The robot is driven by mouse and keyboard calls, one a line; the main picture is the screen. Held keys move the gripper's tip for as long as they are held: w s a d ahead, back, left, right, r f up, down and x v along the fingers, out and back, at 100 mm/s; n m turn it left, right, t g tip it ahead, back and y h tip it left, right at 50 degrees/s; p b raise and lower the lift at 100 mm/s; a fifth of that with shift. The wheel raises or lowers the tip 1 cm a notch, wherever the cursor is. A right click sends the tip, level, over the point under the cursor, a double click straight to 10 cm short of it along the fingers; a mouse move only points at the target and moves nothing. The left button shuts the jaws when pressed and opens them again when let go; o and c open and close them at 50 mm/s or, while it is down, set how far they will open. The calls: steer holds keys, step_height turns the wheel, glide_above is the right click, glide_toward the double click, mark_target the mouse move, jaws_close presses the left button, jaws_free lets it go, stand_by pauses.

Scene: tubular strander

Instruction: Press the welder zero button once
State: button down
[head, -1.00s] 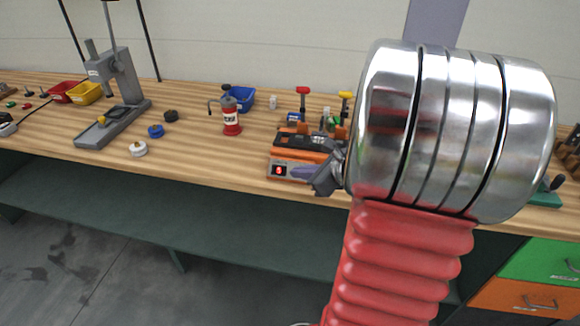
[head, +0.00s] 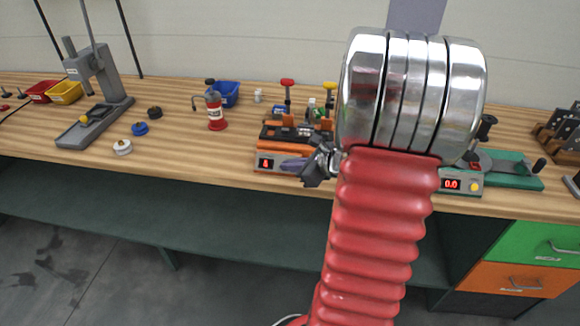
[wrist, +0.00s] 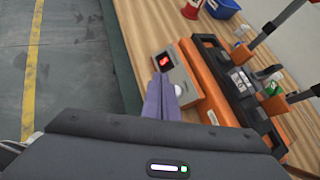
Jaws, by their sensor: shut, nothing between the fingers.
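A pale round button (wrist: 181,90) shows on the panel close beside the fingers. I cannot tell whether the fingertips touch the panel.
A green-based device (head: 510,172) with a display reading 0.0 and a yellow button (head: 474,187) stands to the right, partly behind my arm. A red bottle (head: 215,108), a blue bin (head: 226,93) and a grey press (head: 97,85) stand left on the wooden bench.

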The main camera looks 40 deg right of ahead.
steer(key=shift+w+d+f, duration=0.4)
steer(key=shift+d+f, duration=0.15)
steer(key=shift+f, duration=0.15)
steer(key=shift+w+d+f, duration=0.4)
steer(key=shift+d+f, duration=0.1)
steer(key=shift+f, duration=0.15)
steer(key=shift+w+d+f, duration=0.3)
steer(key=shift+d+f, duration=0.15)
steer(key=shift+f, duration=0.05)
stand_by(2.2)
stand_by(0.4)
steer(key=shift+s+a+r, duration=0.35)
steer(key=shift+a+r, duration=0.1)
steer(key=shift+r, duration=0.1)
steer(key=s+a+r, duration=0.2)
steer(key=r, duration=0.1)
steer(key=shift+s+a+r, duration=0.1)
steer(key=shift+a+r, duration=0.15)
steer(key=shift+a, duration=0.15)
stand_by(0.4)
stand_by(0.7)
